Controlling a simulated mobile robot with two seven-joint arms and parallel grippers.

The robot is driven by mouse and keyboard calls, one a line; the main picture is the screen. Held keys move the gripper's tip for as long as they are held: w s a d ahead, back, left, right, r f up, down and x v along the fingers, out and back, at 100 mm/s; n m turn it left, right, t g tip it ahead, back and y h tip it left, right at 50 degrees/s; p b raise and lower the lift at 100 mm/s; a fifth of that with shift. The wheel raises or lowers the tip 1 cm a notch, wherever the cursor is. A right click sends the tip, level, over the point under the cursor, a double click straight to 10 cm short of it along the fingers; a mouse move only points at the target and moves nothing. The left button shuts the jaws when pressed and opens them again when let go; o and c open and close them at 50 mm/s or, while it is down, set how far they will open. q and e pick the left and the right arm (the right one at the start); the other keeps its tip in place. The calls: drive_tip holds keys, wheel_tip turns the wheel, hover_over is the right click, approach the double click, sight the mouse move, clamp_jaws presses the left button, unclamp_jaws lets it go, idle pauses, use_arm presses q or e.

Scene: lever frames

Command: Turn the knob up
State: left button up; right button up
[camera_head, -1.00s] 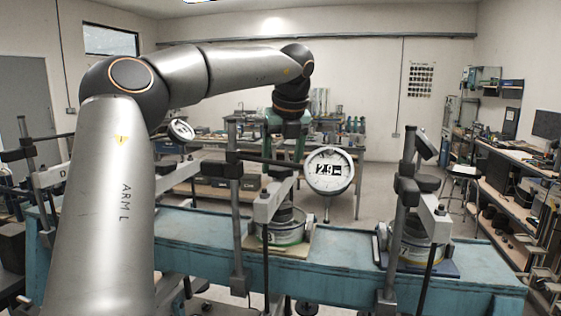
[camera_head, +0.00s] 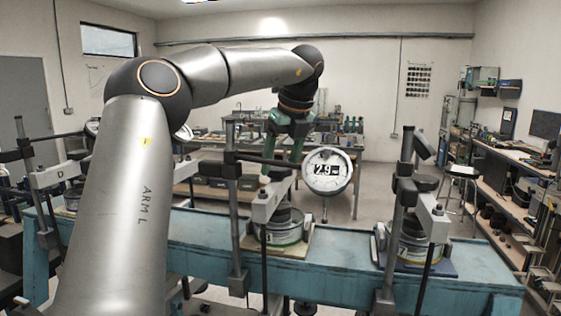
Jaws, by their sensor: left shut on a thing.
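My left arm reaches in from the left and over the blue bench. Its green left gripper (camera_head: 283,162) points down behind the middle frame's post and beside the round white gauge (camera_head: 327,171), which reads about 2.9. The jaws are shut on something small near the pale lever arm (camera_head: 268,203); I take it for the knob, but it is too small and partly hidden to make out. A round grey-white pot (camera_head: 284,229) stands below, on a yellowish board. My right gripper is not in view.
A second frame with a dark post (camera_head: 404,213) and a pot (camera_head: 415,246) stands to the right. More frames stand at the left, partly behind my arm. The blue bench (camera_head: 340,258) is bare between the pots.

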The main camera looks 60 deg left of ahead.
use_arm(q)
drive_tip(key=o, duration=1.4)
drive_tip(key=shift+c, duration=0.2)
drive_tip(key=v, duration=0.7)
drive_tip(key=shift+r, duration=0.25)
drive_tip(key=shift+d, duration=0.1)
